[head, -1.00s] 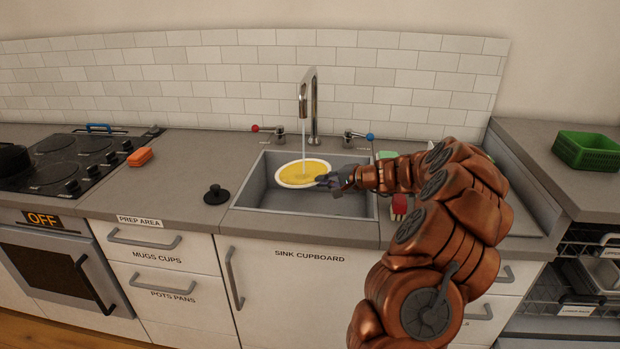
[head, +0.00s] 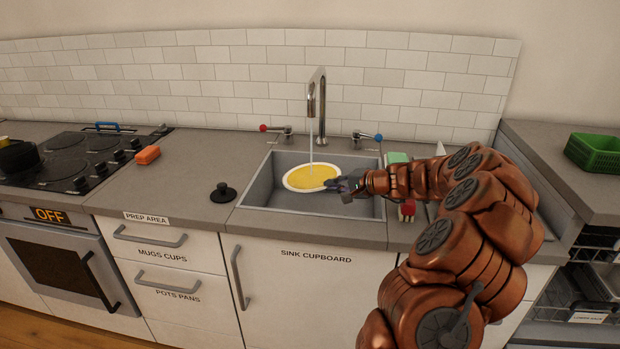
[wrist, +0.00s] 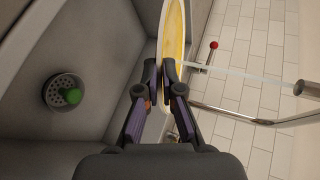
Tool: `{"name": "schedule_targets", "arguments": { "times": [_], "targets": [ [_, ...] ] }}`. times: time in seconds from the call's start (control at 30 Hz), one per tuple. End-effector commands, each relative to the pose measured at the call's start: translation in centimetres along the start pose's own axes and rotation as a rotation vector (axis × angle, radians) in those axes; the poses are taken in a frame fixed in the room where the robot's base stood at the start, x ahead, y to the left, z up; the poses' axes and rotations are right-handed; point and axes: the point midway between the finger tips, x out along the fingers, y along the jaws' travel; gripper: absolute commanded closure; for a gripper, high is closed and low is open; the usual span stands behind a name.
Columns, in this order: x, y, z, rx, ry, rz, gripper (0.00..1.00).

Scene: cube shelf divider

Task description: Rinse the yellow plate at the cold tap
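The yellow plate (head: 311,175) with a white rim is held over the sink (head: 262,190), tilted, under the tap (head: 318,100). A stream of water runs from the spout down onto it. My gripper (head: 345,184) is shut on the plate's right edge. In the wrist view the plate (wrist: 173,45) shows nearly edge-on between the fingertips of my gripper (wrist: 164,72). The blue-knobbed handle (head: 367,137) is right of the tap. The red-knobbed handle (head: 277,129) is left of it and also shows in the wrist view (wrist: 213,46).
A green item lies at the sink drain (wrist: 67,95). A black plug (head: 223,193) and an orange block (head: 147,155) sit on the counter left of the sink. A green sponge-like block (head: 397,157) and a red item (head: 408,208) are right of it, near my arm. A green basket (head: 597,152) stands far right.

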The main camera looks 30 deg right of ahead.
Motion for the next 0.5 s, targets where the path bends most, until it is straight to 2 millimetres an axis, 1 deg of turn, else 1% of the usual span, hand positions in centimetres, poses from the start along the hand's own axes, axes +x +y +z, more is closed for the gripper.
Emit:
{"name": "schedule_targets", "arguments": {
  "times": [0.5],
  "targets": [
    [-0.7,0.4,3.3,-0.002,-0.002,-0.001,1.00]
  ]
}}
